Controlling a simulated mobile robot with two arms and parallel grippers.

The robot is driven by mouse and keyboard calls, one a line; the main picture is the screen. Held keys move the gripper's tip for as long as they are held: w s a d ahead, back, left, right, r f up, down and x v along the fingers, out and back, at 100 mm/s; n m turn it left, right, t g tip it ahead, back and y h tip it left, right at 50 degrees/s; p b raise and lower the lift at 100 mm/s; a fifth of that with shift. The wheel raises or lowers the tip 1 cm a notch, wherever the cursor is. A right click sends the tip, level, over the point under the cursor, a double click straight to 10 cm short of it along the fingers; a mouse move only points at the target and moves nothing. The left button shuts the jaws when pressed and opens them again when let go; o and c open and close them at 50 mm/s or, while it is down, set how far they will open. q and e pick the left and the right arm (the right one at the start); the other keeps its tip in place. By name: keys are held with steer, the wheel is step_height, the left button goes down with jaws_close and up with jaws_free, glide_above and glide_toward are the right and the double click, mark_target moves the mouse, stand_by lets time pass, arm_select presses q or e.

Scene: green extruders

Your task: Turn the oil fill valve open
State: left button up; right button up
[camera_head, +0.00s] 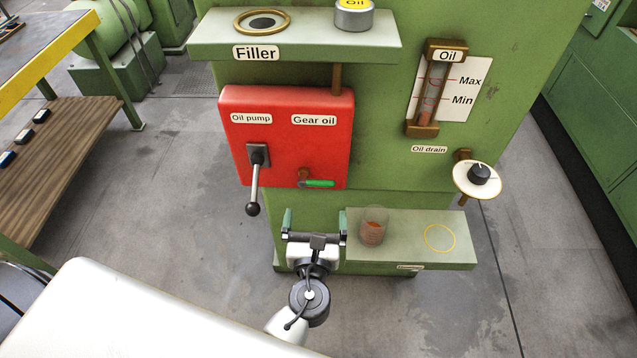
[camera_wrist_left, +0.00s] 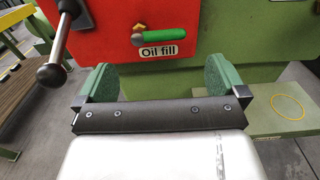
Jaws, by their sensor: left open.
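The oil fill valve (camera_head: 318,183) has a green handle lying horizontal, at the lower right of the red gear oil box (camera_head: 290,155). My left gripper (camera_head: 315,220) is open and empty, below the valve and in front of the machine. Its two green-padded fingers (camera_wrist_left: 160,82) stand wide apart, with the valve above and between them in the wrist view. My right gripper is not in view.
A black-knobbed oil pump lever (camera_head: 254,185) hangs down left of the valve. A glass with reddish liquid (camera_head: 373,226) stands on the green shelf (camera_head: 410,254) right of my gripper. An oil drain knob (camera_head: 478,175) is farther right. The filler shelf (camera_head: 300,46) juts out above.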

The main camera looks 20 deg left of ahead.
mark_target(317, 185)
arm_select(q)
steer(key=p+x, duration=0.1)
steer(key=x, duration=0.9)
steer(key=shift+f, duration=0.15)
steer(key=c, duration=1.1)
steer(key=shift+c, duration=0.3)
